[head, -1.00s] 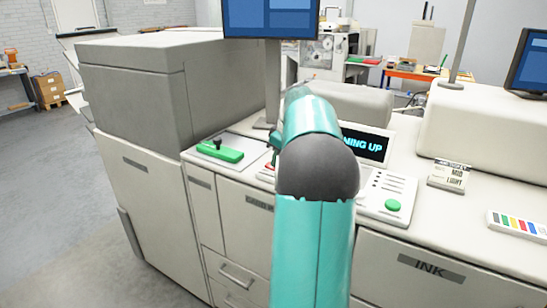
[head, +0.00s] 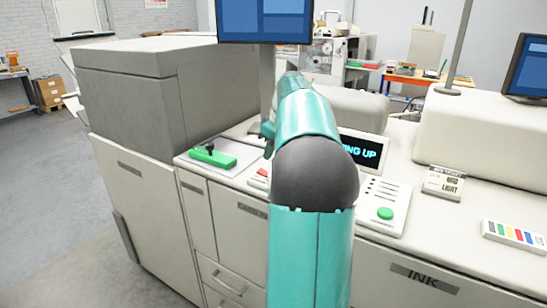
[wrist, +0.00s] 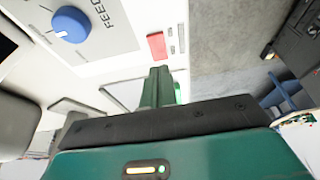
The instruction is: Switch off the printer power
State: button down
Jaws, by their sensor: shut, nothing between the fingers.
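The printer's console (head: 395,195) is a pale panel with a green round button (head: 385,213) and a dark display whose visible cyan text ends in "NG UP". A red rectangular part (head: 262,173) shows at the arm's left edge; a red rectangle (wrist: 157,45) also shows in the wrist view, just beyond the fingertips. A green lever plate with a black knob (head: 212,155) lies left of the arm. My gripper (wrist: 160,70) is shut and empty, apart from the red part as far as I can tell. In the head view my arm hides the fingertips and the console's middle.
A blue knob (wrist: 71,24) labelled FEED is left of the fingers in the wrist view. A monitor (head: 265,20) on a post stands behind the arm. A grey raised housing (head: 135,95) is at left. Colour strip (head: 515,235) and job card (head: 445,183) lie right.

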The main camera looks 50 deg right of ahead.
aim_at(261, 170)
jog(key=v, duration=0.9)
jog(key=shift+s, duration=0.2)
jog(key=shift+d, duration=0.1)
jog(key=shift+w+a+r, duration=0.25)
jog(key=shift+w+a, duration=0.05)
jog(key=shift+w, duration=0.35)
jog(key=x, duration=1.4)
jog(key=shift+s+d+f, duration=0.1)
jog(key=shift+s, duration=0.25)
